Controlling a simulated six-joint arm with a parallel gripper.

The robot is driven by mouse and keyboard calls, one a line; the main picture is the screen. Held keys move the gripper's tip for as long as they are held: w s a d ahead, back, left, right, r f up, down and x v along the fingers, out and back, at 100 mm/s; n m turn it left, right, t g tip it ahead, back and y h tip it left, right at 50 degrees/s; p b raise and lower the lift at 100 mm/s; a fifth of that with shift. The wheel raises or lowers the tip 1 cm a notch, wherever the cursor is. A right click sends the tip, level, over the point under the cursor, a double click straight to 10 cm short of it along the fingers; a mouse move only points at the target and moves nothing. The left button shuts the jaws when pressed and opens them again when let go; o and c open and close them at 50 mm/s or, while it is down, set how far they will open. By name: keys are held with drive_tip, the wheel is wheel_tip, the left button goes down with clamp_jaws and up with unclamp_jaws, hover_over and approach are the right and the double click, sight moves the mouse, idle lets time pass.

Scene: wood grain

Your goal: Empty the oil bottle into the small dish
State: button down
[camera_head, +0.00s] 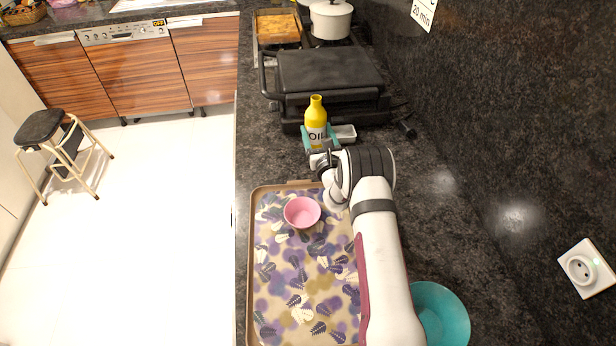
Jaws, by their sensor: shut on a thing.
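The yellow oil bottle (316,112) has a white label and stands upright on the dark counter in front of the black grill. My gripper (319,136) is around the lower part of the bottle, its teal fingers on either side, shut on it. Whether the bottle's base touches the counter is hidden behind the gripper. The small pink dish (302,212) sits near the far end of the patterned tray (283,186), nearer to the camera than the bottle. The dish looks empty.
A black contact grill (330,72) stands just behind the bottle. A small light-coloured block or container (345,132) is right of the bottle. A teal bowl (443,312) sits right of my arm. The dark wall bounds the counter on the right; its left edge drops to the floor.

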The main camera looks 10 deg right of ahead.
drive_tip(key=s+a+r+n+g+y, duration=0.2)
drive_tip(key=s+n+g+y, duration=0.3)
drive_tip(key=s, duration=0.6)
drive_tip(key=s+a+r+n+g+y, duration=0.2)
drive_tip(key=s+n+g+y, duration=0.3)
drive_tip(key=s+y, duration=0.5)
drive_tip(key=shift+s+a+n, duration=0.5)
drive_tip(key=shift+a+n, duration=0.35)
drive_tip(key=shift+n, duration=0.35)
drive_tip(key=shift+f, duration=0.15)
drive_tip(key=shift+s+a+f+m, duration=0.25)
drive_tip(key=shift+s+f+m, duration=0.35)
drive_tip(key=shift+m, duration=0.2)
drive_tip(key=shift+s+a+f+m, duration=0.25)
drive_tip(key=shift+s+f+m, duration=0.35)
drive_tip(key=shift+m, duration=0.2)
drive_tip(key=shift+s+a+m, duration=0.25)
drive_tip(key=shift+s+m, duration=0.2)
drive_tip(key=shift+m, duration=0.25)
